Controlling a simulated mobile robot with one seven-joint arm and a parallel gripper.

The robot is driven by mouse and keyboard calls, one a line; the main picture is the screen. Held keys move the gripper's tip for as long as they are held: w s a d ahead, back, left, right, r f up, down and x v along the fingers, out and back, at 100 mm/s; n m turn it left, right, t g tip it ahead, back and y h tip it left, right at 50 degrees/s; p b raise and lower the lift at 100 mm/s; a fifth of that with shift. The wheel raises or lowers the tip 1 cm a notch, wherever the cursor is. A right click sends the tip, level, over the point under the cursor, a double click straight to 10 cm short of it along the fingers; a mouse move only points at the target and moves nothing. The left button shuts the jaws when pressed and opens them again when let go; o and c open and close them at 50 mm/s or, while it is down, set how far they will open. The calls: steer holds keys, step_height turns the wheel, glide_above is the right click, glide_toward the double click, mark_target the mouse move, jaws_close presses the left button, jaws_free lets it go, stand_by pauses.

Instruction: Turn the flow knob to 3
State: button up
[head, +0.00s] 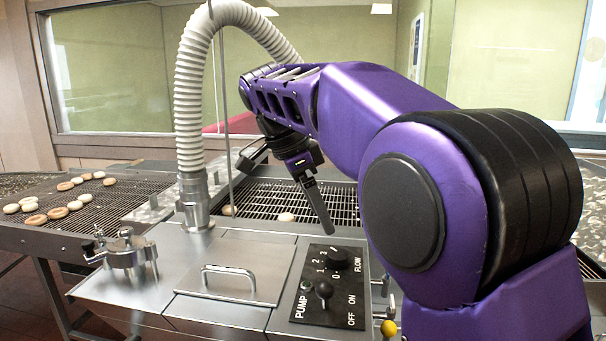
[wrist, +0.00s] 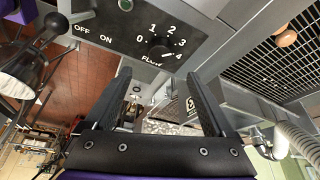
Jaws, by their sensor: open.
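The flow knob (head: 338,259) is a round black dial on the dark control panel (head: 310,312), with the numbers 0 to 4 around it. In the wrist view the knob (wrist: 157,47) has a light mark that appears to point at 4. My gripper (head: 325,230) is above and behind the panel in the head view, its fingers slanting down. In the wrist view my gripper (wrist: 158,78) is open and empty, its two black fingers apart. The knob shows beyond the gap between the fingertips, and the gripper is not touching it.
A black pump lever (head: 323,290) stands beside the knob on the same panel. A steel lid with a handle (head: 228,271) lies left of it. A thick ribbed hose (head: 190,110) rises behind. A wire conveyor (head: 105,205) carries several doughnuts. A yellow ball knob (head: 389,327) sits right of the panel.

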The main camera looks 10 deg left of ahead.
steer(key=v, duration=0.8)
